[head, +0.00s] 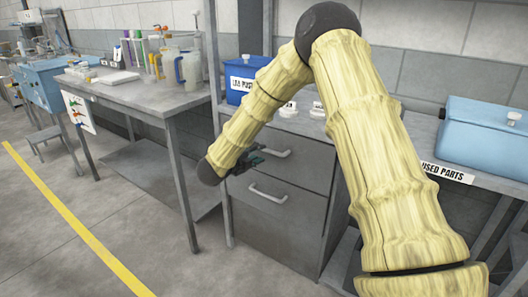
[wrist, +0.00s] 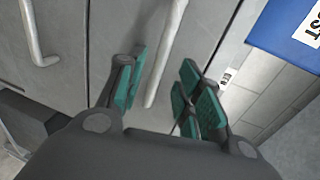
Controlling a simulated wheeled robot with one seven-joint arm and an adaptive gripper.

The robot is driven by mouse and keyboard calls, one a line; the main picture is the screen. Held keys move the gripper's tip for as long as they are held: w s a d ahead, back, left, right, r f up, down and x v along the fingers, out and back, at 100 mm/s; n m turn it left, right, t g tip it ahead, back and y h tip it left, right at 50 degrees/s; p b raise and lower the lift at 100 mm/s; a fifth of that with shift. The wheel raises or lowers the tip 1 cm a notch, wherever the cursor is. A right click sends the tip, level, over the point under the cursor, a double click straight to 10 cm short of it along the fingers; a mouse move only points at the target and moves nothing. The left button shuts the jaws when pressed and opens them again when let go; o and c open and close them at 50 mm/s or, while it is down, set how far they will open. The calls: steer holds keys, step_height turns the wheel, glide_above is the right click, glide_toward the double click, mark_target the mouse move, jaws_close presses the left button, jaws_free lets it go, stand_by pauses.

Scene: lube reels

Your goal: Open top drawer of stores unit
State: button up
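The stores unit (head: 275,228) is a grey cabinet with two drawers under a worktop. Its top drawer (head: 312,168) looks flush and shut, with a pale bar handle (head: 283,154). My gripper (head: 252,160) is at the left part of that handle, partly hidden by my arm. In the wrist view my gripper (wrist: 165,92) is open, its green-padded fingers apart. The top drawer's handle (wrist: 166,50) runs down into the space between the fingers, with a gap visible on the right; contact on the left is unclear. The lower drawer's handle (wrist: 37,35) is at the upper left.
A blue bin (head: 238,97) and small white items (head: 289,109) stand on the worktop above the drawers. A blue box (head: 484,136) sits at the right. A bench (head: 150,100) with jugs stands at the left. The floor in front is clear, with a yellow line (head: 75,222).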

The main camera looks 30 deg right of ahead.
mark_target(264, 150)
steer(key=shift+x, duration=2.95)
steer(key=shift+c, duration=0.3)
steer(key=c, duration=0.7)
jaws_close()
steer(key=shift+a, duration=0.15)
